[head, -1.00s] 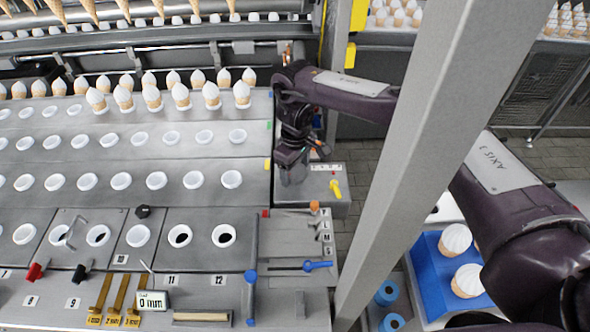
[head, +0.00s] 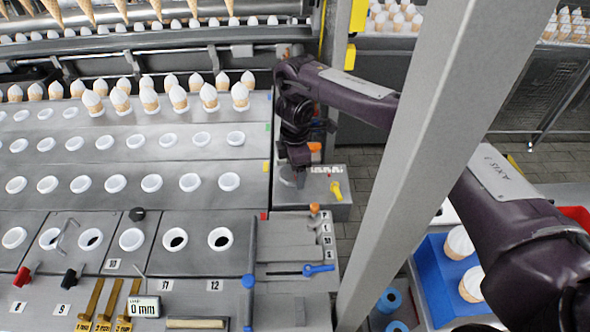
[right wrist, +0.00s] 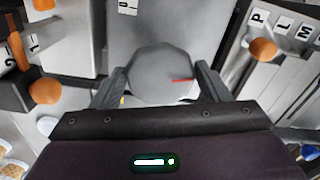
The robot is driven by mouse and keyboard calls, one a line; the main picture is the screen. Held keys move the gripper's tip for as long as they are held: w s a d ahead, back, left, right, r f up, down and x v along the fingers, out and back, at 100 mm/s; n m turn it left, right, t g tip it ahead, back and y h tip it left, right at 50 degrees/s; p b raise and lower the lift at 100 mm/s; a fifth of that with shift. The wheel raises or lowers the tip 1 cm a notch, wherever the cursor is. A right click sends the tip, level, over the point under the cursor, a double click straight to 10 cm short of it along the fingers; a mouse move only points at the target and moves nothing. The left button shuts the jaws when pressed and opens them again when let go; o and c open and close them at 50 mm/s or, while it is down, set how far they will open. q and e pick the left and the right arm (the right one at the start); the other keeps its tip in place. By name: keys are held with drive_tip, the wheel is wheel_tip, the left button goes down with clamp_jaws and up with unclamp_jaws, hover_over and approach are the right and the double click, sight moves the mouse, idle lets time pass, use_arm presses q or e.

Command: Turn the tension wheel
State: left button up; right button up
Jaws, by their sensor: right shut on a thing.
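The tension wheel (right wrist: 152,72) is a grey, many-sided knob with a red mark near its right edge in the right wrist view. My right gripper (right wrist: 162,82) is shut on it, one finger on each side. In the head view my right gripper (head: 298,182) reaches down to the grey panel right of the cone plates. There the wheel is mostly hidden by the gripper. My left gripper is not in view.
A yellow lever (head: 336,190) stands close right of my right gripper. An orange knob (head: 315,210) and a blue-handled slider (head: 318,269) are in front of it. Cones line the plates at left.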

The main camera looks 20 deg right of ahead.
drive_tip(key=n, duration=0.3)
drive_tip(key=shift+w+r+n, duration=0.1)
drive_tip(key=shift+w+n, duration=0.1)
drive_tip(key=shift+n, duration=0.2)
drive_tip(key=n, duration=0.3)
drive_tip(key=shift+w+a+n, duration=0.1)
drive_tip(key=shift+n, duration=0.2)
drive_tip(key=n+b, duration=0.1)
drive_tip(key=n, duration=0.2)
drive_tip(key=shift+n, duration=0.3)
drive_tip(key=n, duration=0.4)
drive_tip(key=shift+w+a+n+b, duration=0.1)
drive_tip(key=shift+a+n+b, duration=0.05)
drive_tip(key=shift+n+b, duration=0.15)
drive_tip(key=n, duration=0.3)
drive_tip(key=shift+a+n+b, duration=0.1)
drive_tip(key=shift+n+b, duration=0.2)
drive_tip(key=shift+b, duration=0.05)
drive_tip(key=n+b, duration=0.1)
drive_tip(key=n, duration=0.3)
drive_tip(key=shift+a+n, duration=0.1)
drive_tip(key=shift+n, duration=0.2)
drive_tip(key=n, duration=0.3)
drive_tip(key=shift+n+b, duration=0.3)
drive_tip(key=shift+a+n+b, duration=0.1)
drive_tip(key=shift+n+b, duration=0.2)
drive_tip(key=shift+n, duration=1.4)
